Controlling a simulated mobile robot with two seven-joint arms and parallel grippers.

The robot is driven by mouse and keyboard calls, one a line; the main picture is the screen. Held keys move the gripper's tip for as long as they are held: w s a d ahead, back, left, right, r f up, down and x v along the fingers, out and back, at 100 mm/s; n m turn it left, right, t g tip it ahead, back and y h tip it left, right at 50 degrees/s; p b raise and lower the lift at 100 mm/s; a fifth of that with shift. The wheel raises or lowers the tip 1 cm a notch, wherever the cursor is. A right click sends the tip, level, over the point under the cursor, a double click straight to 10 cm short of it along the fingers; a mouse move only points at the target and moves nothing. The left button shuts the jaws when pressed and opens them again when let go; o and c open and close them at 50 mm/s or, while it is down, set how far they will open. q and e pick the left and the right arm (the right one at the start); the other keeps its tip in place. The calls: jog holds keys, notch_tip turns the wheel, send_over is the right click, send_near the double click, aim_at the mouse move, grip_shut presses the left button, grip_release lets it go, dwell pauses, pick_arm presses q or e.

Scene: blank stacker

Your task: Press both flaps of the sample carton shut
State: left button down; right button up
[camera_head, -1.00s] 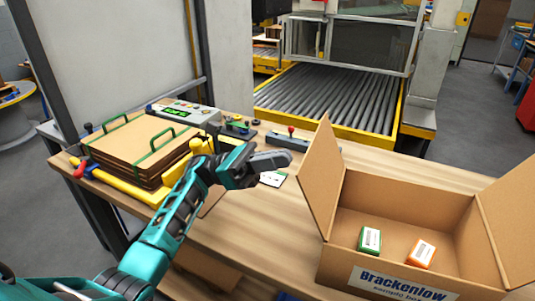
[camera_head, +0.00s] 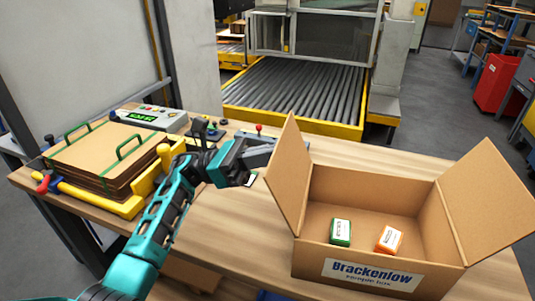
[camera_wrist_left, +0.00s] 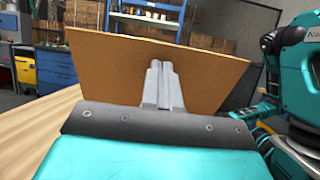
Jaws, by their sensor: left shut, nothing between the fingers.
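The open sample carton (camera_head: 345,262), brown with "Brackenlow" on its front, stands on the bench at right in the head view. Its left flap (camera_head: 288,180) stands nearly upright, tilted outward. Its right flap (camera_head: 488,205) leans out to the right. My left gripper (camera_head: 260,155) is shut and empty, just left of the left flap; contact cannot be told. In the left wrist view the shut fingers (camera_wrist_left: 163,85) point at the broad face of the left flap (camera_wrist_left: 105,70). My right gripper is not in view.
A green box (camera_head: 341,231) and an orange box (camera_head: 389,239) lie inside the carton. A stack of brown sheets (camera_head: 95,155) with green handles sits on a yellow fixture at left. A roller conveyor (camera_head: 300,95) lies behind the bench. Bare bench top (camera_head: 220,225) shows left of the carton.

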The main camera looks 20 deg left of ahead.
aim_at(300, 180)
pick_arm(q)
jog(key=d+y, duration=0.1)
jog(key=d+r+y, duration=0.1)
jog(key=shift+r+g+y, duration=0.3)
jog(key=d+y, duration=0.1)
jog(key=d+r+y+p, duration=0.1)
jog(key=y, duration=0.1)
jog(key=d+y+p, duration=0.1)
jog(key=d, duration=0.1)
jog(key=shift+w+r+y, duration=0.2)
jog(key=shift+r+y, duration=0.1)
jog(key=shift+w+d+f+y+b, duration=0.2)
jog(key=shift+d+y, duration=0.35)
jog(key=shift+d, duration=0.4)
jog(key=shift+s+d+f+y+b, duration=0.15)
jog(key=shift+d+f+y, duration=0.3)
jog(key=shift+d, duration=0.45)
jog(key=shift+w+d+f+y+b, duration=0.15)
jog(key=shift+d+y, duration=0.45)
jog(key=shift+d, duration=0.35)
jog(key=shift+r, duration=0.2)
jog(key=shift+r+p, duration=0.35)
jog(key=shift+r, duration=0.4)
